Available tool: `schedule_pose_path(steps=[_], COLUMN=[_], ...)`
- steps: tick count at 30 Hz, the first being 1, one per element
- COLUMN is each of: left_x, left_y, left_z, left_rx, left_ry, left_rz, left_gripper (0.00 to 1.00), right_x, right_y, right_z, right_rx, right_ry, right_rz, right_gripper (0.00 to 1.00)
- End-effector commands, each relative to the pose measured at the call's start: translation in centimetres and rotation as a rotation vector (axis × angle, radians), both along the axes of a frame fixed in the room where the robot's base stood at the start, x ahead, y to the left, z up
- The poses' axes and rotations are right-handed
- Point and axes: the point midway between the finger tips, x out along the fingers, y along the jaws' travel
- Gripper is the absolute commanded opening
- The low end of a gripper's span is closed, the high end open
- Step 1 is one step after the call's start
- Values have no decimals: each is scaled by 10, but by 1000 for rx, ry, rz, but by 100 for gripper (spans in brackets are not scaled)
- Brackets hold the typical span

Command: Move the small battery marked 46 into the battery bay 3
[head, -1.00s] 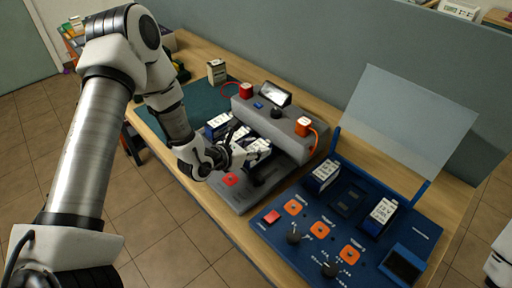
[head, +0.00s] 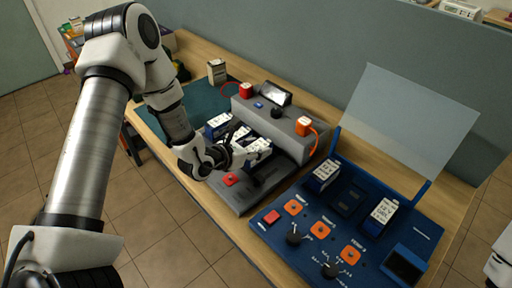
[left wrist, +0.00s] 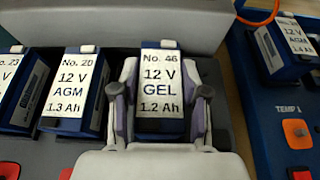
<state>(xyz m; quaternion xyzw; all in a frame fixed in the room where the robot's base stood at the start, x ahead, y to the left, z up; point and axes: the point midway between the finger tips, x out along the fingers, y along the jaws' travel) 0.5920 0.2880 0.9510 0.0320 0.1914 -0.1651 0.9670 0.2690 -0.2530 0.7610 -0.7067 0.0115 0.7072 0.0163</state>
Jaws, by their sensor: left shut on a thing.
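The small battery marked 46 (left wrist: 160,88) is blue with a white label reading 12 V GEL 1.2 Ah. It stands in the grey unit (head: 231,196), at the right end of a row of batteries; it also shows in the head view (head: 261,146). My left gripper (left wrist: 160,97) is shut on it, one finger on each side. The blue panel (head: 292,259) holds two white-labelled batteries with dark, empty-looking slots (head: 348,199) between them. No bay number is legible, so I cannot tell which is bay 3. My right gripper is not in view.
Batteries 20 (left wrist: 75,95) and 23 (left wrist: 18,92) stand close to the left of battery 46. A raised clear cover (head: 410,120) stands behind the blue panel. Orange buttons and black knobs (head: 296,234) line its front. A lone battery (head: 216,71) stands on the green mat.

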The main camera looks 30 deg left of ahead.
Motion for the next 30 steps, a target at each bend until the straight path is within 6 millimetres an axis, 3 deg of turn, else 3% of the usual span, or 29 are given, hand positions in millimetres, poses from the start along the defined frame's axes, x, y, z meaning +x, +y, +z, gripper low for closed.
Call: schedule_pose_path(steps=[17,18,30], left_x=[0,0,-5], left_y=[0,0,2], left_z=[-11,-10,-7], left_rx=[0,0,0], left_ry=[-2,-2,2], left_rz=[0,0,0], left_gripper=[0,55,55], right_x=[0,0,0], right_y=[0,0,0], right_z=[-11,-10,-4], right_rx=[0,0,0], right_ry=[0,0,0], right_rz=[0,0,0], right_gripper=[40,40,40])
